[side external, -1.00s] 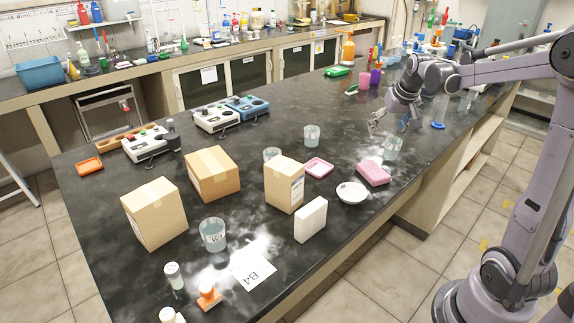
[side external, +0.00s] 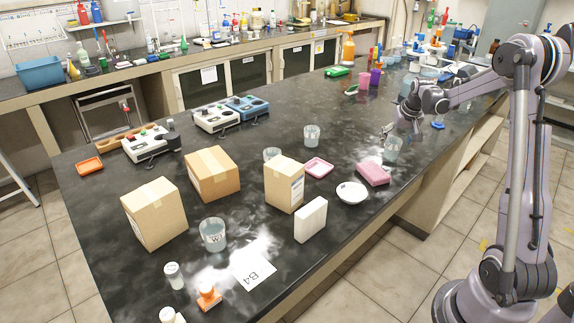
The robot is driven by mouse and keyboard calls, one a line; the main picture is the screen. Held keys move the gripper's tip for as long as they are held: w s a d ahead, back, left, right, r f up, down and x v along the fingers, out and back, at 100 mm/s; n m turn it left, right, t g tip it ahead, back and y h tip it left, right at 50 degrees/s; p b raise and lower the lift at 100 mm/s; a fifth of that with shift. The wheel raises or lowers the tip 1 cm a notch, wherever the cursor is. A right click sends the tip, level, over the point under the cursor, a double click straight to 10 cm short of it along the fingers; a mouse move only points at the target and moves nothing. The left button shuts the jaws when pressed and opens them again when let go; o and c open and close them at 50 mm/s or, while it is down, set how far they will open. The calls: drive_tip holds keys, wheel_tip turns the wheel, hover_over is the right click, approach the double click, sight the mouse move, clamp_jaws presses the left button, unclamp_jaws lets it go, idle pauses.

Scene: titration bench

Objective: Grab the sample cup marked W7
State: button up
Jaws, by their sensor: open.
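A clear cup with a dark marking that seems to read W (side external: 213,234) stands upright at the front left of the black bench, right of a cardboard box; the rest of its mark is too small to read. Similar clear cups stand at mid-bench (side external: 311,135), partly hidden behind a box (side external: 271,155), and at the right (side external: 392,149); I cannot read marks on these. My gripper (side external: 388,137) is open and empty, above the bench near the right cup, far from the W cup. I cannot tell whether it touches the right cup.
Cardboard boxes (side external: 153,213), (side external: 212,173) and (side external: 284,184) and a white block (side external: 311,220) stand around the W cup. A white bowl (side external: 352,193), a pink sponge-like block (side external: 373,174) and a pink tray (side external: 318,168) lie mid-bench. A B4 card (side external: 254,272) lies in front.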

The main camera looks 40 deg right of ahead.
sight(393, 146)
drive_tip(key=shift+x, duration=2.25)
drive_tip(key=shift+w+r, duration=0.1)
drive_tip(key=c, duration=1.3)
